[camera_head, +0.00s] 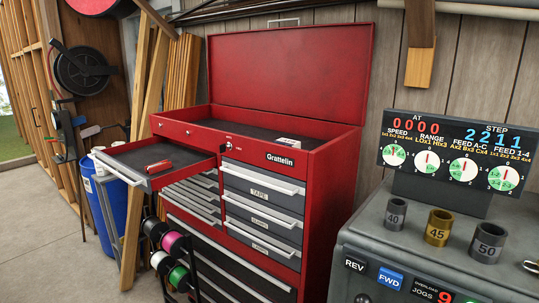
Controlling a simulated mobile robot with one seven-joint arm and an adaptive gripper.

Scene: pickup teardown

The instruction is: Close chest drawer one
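The red tool chest (325,165) stands in the middle against a plank wall, with its lid raised. One drawer (190,160) at its upper left is pulled out to the left and front. A small red tool (158,166) lies in this open drawer, and a white handle bar (118,169) runs along its front edge. The other drawers in view, such as the labelled one at the upper right (262,192), look shut. I cannot read a number on the open drawer. My gripper is not in view.
A grey machine (440,255) with a dial panel and several sockets stands at the right. A rack of coloured spools (172,243) stands in front of the chest below the open drawer. A blue bin (118,210) and leaning boards are at the left. Bare floor (40,240) lies at the lower left.

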